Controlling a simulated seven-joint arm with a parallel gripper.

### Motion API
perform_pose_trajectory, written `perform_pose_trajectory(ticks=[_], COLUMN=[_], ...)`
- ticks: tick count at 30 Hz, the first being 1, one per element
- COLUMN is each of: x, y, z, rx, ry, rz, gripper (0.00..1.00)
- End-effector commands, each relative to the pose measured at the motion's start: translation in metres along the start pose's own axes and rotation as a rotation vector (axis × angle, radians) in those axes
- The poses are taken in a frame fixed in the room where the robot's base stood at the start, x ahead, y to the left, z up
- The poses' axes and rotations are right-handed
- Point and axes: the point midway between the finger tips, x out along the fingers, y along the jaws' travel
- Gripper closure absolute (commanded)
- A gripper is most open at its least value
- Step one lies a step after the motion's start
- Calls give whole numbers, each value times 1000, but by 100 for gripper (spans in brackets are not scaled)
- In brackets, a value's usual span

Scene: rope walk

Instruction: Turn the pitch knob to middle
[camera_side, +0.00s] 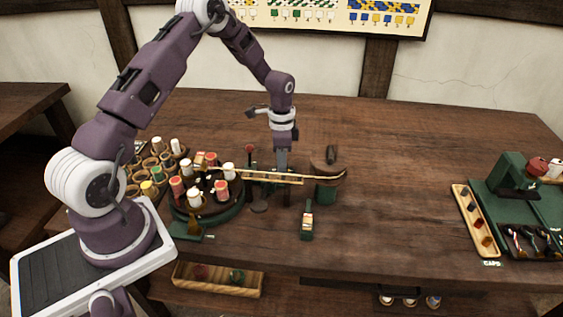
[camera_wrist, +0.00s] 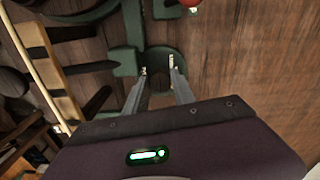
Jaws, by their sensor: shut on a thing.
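My gripper (camera_side: 281,172) points straight down behind the pale rail of the rope-making stand, just right of the round carousel. In the wrist view its two fingers (camera_wrist: 159,68) are a little apart over a dark green round piece. They are shut on a dark part between them, which appears to be the pitch knob (camera_wrist: 159,80). The knob's setting cannot be read, as the gripper and rail cover it in the side view. A small green post with a pale scale (camera_side: 307,221) stands in front.
A green carousel (camera_side: 238,209) with red and white spools stands left of my gripper. A red ball-topped lever (camera_side: 250,148) is close behind it, and a dark drum (camera_side: 325,169) is close on the right. A wooden tray (camera_side: 474,221) and a green machine (camera_side: 517,177) stand far right. The table between is clear.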

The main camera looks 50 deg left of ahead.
Motion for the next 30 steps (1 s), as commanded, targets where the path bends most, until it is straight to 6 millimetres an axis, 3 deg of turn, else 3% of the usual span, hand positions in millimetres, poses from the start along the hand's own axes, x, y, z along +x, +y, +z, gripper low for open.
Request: perform_pose_trajectory(ticks=[8,30], x=[-1,-1], y=[0,1], z=[0,0], rx=[-110,-668], ry=[1,9], rz=[-1,0], gripper=[100,100])
